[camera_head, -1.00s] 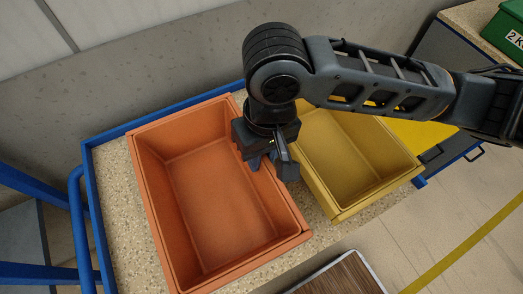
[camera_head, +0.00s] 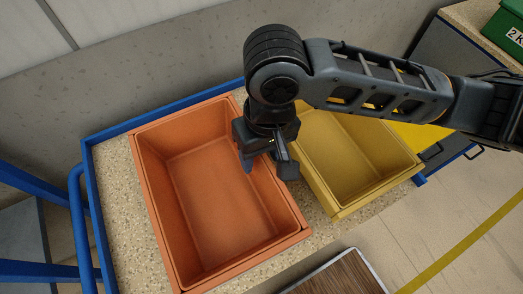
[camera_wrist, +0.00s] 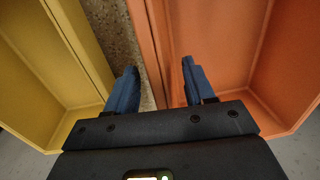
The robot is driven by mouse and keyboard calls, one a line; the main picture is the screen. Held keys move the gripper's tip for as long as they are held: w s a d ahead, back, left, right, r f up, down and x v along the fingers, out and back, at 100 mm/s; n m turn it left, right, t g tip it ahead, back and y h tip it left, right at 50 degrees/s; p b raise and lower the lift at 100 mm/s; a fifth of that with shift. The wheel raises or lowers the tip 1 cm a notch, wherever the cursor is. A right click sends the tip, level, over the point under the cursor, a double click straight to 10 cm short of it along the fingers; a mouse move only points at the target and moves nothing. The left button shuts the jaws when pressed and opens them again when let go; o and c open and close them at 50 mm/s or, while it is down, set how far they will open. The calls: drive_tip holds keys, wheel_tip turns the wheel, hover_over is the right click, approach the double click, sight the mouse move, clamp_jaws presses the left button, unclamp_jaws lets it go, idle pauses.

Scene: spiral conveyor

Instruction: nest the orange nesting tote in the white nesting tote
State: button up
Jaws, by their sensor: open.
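The orange nesting tote (camera_head: 210,190) stands upright and empty on a speckled tabletop, on the left in the head view. It fills the right side of the wrist view (camera_wrist: 235,45). My gripper (camera_head: 266,165) is at the tote's right wall, pointing down. In the wrist view my gripper (camera_wrist: 158,90) is open, with one blue finger over the tote's inside and the other over the gap beside it. The orange wall runs between the fingers; contact cannot be told. No white nesting tote shows in these views.
A yellow tote (camera_head: 350,155) stands close on the right, partly behind my arm. The speckled table (camera_head: 120,200) has a blue raised edge (camera_head: 90,190) and a wall behind. A brown-topped surface (camera_head: 340,275) is at the front. A green box (camera_head: 505,35) is far right.

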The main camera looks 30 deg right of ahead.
drive_tip(key=shift+d+r, duration=0.2)
drive_tip(key=shift+r, duration=1.75)
drive_tip(key=shift+d+r, duration=0.15)
drive_tip(key=shift+r, duration=1.8)
